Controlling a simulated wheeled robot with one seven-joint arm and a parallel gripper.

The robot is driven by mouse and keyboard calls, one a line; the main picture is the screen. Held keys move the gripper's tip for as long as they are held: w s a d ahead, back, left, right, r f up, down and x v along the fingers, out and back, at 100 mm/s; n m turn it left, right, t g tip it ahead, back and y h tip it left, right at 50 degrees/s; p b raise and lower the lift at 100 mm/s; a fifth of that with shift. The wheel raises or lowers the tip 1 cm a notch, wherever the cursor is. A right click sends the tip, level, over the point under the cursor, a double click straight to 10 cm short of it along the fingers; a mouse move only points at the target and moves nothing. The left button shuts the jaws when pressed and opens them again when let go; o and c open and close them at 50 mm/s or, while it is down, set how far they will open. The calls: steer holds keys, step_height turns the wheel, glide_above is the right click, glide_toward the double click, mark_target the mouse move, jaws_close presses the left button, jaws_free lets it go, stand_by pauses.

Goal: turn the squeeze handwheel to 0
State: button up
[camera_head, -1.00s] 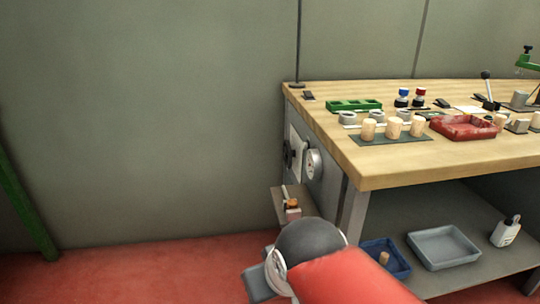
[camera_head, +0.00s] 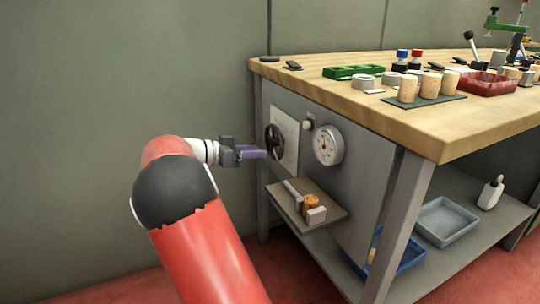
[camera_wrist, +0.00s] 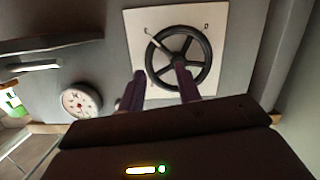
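The black handwheel (camera_head: 274,141) is mounted on a pale square plate (camera_head: 290,138) on the bench's end panel. In the wrist view the spoked handwheel (camera_wrist: 178,58) shows face on, with small marks on the plate (camera_wrist: 196,16) near its upper edge; I cannot read them surely. My gripper (camera_head: 262,153) is just in front of the wheel in the head view. In the wrist view its two purple fingers (camera_wrist: 158,85) are spread apart, one overlapping the wheel's hub area and one left of the rim.
A round dial gauge (camera_head: 328,145) sits right of the plate, with a small knob (camera_head: 308,122) between. A small shelf (camera_head: 325,218) below holds an orange-topped item (camera_head: 311,203). The bench top (camera_head: 400,122) carries corks and trays. The wall side at left is clear.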

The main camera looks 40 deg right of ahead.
mark_target(271, 143)
steer(key=d, duration=0.2)
steer(key=d+m+h, duration=0.1)
steer(key=d, duration=0.2)
steer(key=w+d+h, duration=0.1)
steer(key=d, duration=0.1)
steer(key=shift+d+m, duration=0.3)
steer(key=shift+d, duration=0.1)
steer(key=c, duration=0.7)
steer(key=shift+f, duration=0.1)
